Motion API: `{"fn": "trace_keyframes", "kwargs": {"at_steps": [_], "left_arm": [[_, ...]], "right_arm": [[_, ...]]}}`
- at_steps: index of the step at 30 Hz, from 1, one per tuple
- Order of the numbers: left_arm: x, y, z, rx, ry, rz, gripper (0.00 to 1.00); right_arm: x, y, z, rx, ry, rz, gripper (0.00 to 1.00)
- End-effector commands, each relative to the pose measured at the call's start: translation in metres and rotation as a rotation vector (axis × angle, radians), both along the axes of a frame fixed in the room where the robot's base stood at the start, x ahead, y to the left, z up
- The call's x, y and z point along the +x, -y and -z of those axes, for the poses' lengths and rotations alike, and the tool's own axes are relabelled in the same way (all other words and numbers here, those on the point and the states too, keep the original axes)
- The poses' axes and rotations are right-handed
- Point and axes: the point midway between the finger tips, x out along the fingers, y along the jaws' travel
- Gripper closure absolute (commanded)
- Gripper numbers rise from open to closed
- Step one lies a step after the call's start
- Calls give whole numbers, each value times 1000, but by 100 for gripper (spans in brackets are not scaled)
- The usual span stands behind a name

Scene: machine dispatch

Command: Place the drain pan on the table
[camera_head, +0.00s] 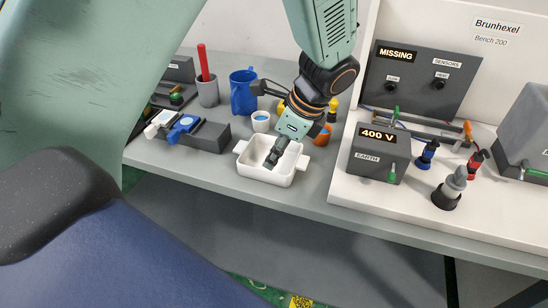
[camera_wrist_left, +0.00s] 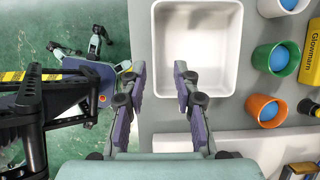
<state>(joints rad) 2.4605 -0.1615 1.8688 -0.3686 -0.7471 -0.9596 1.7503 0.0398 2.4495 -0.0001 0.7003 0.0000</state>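The drain pan is a white rectangular tray (camera_head: 262,173) with side handles, sitting on the grey table (camera_head: 215,167) near its front edge. Its inside looks empty apart from my gripper in the head view. My left gripper (camera_head: 277,152) reaches down over the pan. My right gripper is not in view.
A blue jug (camera_head: 243,92), a grey cup (camera_head: 207,92) with a red stick and a white cup (camera_head: 261,121) stand behind the pan. An orange cup (camera_head: 322,136) is close on its right. A white bench panel (camera_head: 345,190) with a 400 V box (camera_head: 377,153) lies further right.

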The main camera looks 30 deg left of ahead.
Motion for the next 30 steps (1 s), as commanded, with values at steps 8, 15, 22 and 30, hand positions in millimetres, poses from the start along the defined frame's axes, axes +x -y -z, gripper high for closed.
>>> {"fn": "trace_keyframes", "kwargs": {"at_steps": [8, 15, 22, 30], "left_arm": [[-8, -15, 31, -4, -3, -2, 70], [-10, -28, 58, -3, -3, 0, 70], [-8, -30, 60, -1, 1, 1, 70], [-7, -30, 60, -1, -1, 2, 87]], "right_arm": [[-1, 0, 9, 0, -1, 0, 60], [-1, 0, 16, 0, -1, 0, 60], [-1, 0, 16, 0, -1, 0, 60], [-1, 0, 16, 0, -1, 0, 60]]}}
